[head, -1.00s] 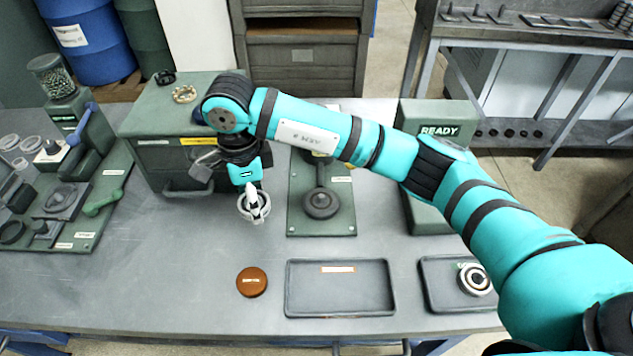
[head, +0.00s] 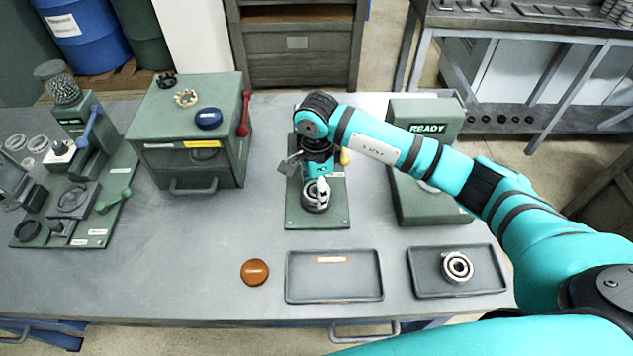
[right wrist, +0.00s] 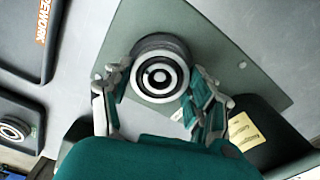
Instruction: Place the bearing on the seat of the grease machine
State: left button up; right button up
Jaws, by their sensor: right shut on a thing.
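My right gripper (head: 318,190) is shut on a bearing, a pale metal ring that shows between its fingers in the right wrist view (right wrist: 160,76). The gripper points down at the grease machine, whose green base plate (head: 334,215) lies mid-table. Its round dark seat (right wrist: 158,44) is directly under the bearing and mostly covered by it. The bearing looks flat and roughly centred over the seat; I cannot tell whether it touches. The upper part of the machine is hidden behind my arm. My left gripper is not in view.
Another bearing (head: 457,267) lies in the right tray (head: 425,285). An empty tray (head: 334,290) and a brown round tin (head: 255,272) are at the front. A green drawer box (head: 160,165) stands left, and a READY box (head: 405,112) stands right.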

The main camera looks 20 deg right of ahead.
jog(key=shift+f+b, duration=0.2)
jog(key=shift+b, duration=0.15)
jog(key=o, duration=1.3)
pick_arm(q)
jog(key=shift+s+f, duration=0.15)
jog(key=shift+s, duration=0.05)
pick_arm(e)
jog(key=shift+o, duration=0.2)
jog(key=shift+r, duration=0.15)
jog(key=shift+r, duration=0.2)
pick_arm(q)
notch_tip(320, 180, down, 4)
jog(key=b, duration=0.3)
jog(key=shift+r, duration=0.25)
pick_arm(e)
notch_tip(320, 180, up, 12)
jog(key=shift+f, duration=0.15)
